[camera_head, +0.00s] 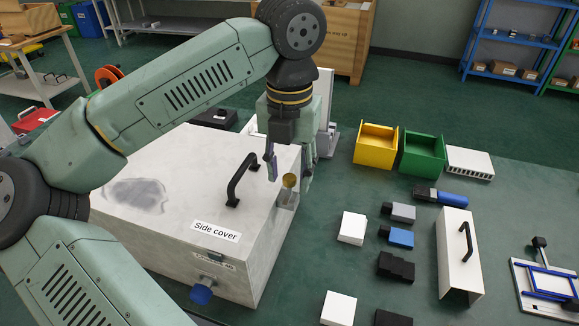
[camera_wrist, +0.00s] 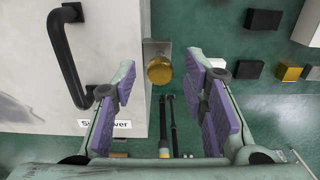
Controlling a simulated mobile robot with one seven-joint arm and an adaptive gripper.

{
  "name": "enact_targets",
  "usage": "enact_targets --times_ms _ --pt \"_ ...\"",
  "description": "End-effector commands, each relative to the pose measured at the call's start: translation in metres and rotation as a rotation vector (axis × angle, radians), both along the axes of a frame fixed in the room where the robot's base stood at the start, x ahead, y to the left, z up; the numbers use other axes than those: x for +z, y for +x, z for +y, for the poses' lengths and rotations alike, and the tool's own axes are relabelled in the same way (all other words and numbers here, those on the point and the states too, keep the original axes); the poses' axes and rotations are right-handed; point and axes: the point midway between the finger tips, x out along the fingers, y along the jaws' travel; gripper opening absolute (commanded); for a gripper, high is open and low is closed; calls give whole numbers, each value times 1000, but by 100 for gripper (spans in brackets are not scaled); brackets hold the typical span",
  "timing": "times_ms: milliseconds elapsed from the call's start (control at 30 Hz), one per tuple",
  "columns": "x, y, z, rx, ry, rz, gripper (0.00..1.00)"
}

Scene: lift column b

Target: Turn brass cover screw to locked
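The brass cover screw (camera_head: 289,181) stands on a small metal bracket (camera_head: 287,198) at the right edge of the white box labelled "Side cover" (camera_head: 215,232). In the wrist view the brass screw (camera_wrist: 159,70) shows its round top in front of the bracket plate (camera_wrist: 157,48). My gripper (camera_head: 289,180) is over the box's right edge, pointing down, with its fingers apart. In the wrist view my gripper's purple pads (camera_wrist: 160,85) are spread wide with nothing between them, and the screw shows between and just beyond the tips. Contact with the screw cannot be seen. No lock marking is readable.
A black handle (camera_head: 241,180) rises from the box top, left of my gripper. Yellow (camera_head: 376,147) and green (camera_head: 422,154) bins, small blocks and a white cover with a handle (camera_head: 458,255) lie to the right.

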Motion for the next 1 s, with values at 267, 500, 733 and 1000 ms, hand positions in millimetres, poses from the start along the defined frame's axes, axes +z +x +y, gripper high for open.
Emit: enact_targets --times_ms 267,500,733,1000 --pt "0 0 0 0 0 0 31" --pt "0 0 0 0 0 0 15" --pt "0 0 0 0 0 0 0" --pt "0 0 0 -5 -1 0 0"
